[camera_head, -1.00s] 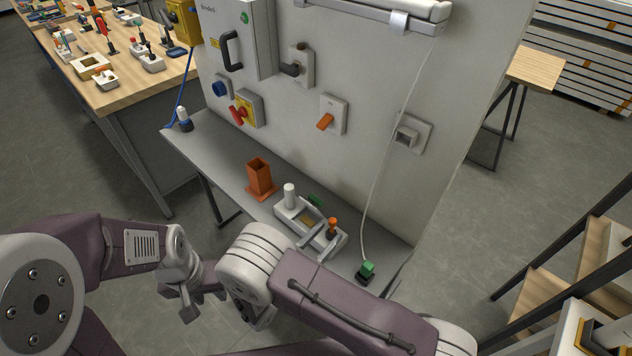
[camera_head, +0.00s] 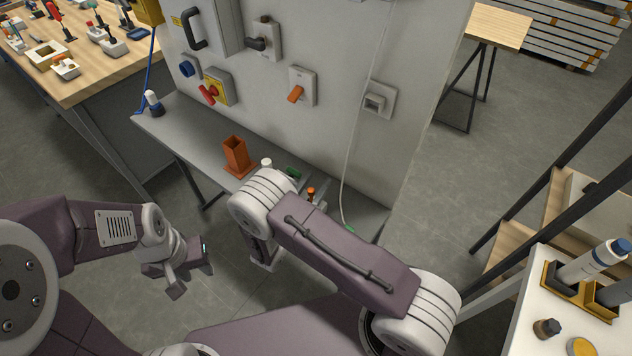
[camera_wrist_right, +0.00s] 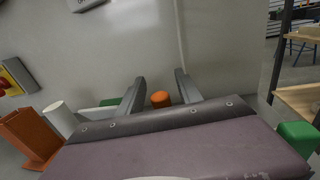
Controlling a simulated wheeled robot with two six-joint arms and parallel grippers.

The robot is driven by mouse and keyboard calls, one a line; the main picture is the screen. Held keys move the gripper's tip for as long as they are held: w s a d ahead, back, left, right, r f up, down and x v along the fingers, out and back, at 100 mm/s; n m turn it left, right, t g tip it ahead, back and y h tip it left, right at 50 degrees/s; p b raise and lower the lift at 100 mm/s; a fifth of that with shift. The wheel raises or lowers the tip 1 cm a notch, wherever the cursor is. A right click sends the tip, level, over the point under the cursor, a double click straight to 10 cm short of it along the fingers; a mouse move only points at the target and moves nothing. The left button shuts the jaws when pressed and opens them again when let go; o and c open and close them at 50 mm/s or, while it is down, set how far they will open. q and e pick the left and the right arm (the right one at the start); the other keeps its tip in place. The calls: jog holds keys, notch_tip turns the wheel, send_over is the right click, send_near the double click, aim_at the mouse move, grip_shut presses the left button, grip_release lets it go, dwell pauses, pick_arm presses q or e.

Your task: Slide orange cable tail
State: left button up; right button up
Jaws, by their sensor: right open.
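An orange cap (camera_head: 310,191) stands on the shelf fixture, mostly hidden behind my right arm. In the right wrist view the cap (camera_wrist_right: 161,99) appears between the fingers of my right gripper (camera_wrist_right: 160,76), which are apart with nothing held. I cannot tell whether they touch the cap. No orange cable tail can be made out. A white cable (camera_head: 358,130) hangs down the panel to a green piece (camera_head: 349,231) by the shelf edge, partly covered by my arm. My left gripper (camera_head: 186,268) hangs in front of the shelf, away from these things; its jaw gap is unclear.
The panel carries an orange lever switch (camera_head: 297,93), a red knob (camera_head: 208,93) and a grey socket (camera_head: 375,102). A white side table (camera_head: 530,308) with bottles is at right.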

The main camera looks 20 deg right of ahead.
grip_shut()
dwell(1.3)
